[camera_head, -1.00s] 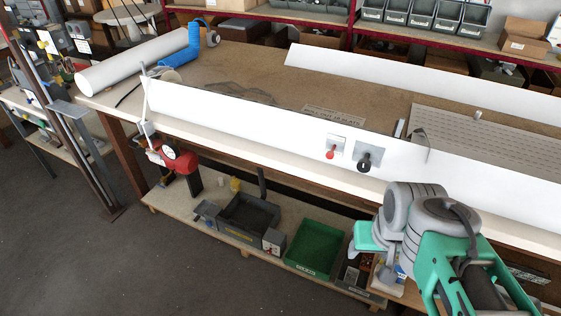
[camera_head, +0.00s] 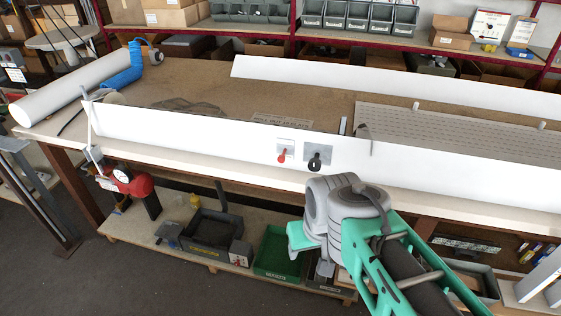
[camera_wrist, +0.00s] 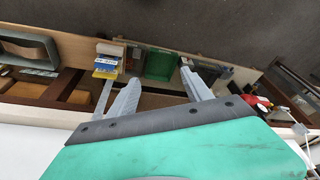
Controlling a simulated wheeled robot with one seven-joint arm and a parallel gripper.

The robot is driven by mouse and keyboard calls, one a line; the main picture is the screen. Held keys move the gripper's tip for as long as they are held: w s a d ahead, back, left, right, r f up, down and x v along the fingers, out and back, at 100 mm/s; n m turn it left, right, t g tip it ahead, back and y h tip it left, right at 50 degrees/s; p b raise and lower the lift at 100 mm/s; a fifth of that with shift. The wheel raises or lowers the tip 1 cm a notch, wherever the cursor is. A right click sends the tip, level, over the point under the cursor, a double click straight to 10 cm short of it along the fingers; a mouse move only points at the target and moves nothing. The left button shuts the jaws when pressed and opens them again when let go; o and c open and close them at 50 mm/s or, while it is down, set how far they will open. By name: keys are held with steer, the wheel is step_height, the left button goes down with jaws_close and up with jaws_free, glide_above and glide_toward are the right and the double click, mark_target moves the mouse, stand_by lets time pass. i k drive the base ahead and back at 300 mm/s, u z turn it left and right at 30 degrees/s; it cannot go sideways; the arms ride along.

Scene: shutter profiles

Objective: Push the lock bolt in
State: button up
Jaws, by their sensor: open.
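A long white shutter profile (camera_head: 210,132) stands on edge along the front of the workbench. Two small plates sit on its face: one with a red knob (camera_head: 282,156), one with a black knob (camera_head: 314,161). I cannot tell which belongs to the lock bolt. My arm reaches in from the lower right, its wrist just below and right of the black knob.
A second white profile (camera_head: 400,88) and a perforated plate (camera_head: 460,130) lie farther back on the bench. A red clamp-like device (camera_head: 130,180) is at the front left. The lower shelf holds a grey bin (camera_head: 212,228) and a green bin (camera_head: 274,252).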

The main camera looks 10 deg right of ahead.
mark_target(282, 158)
steer(key=z, duration=0.2)
steer(key=k, duration=0.35)
steer(key=u, duration=1.5)
steer(key=i, duration=0.5)
steer(key=u, duration=0.05)
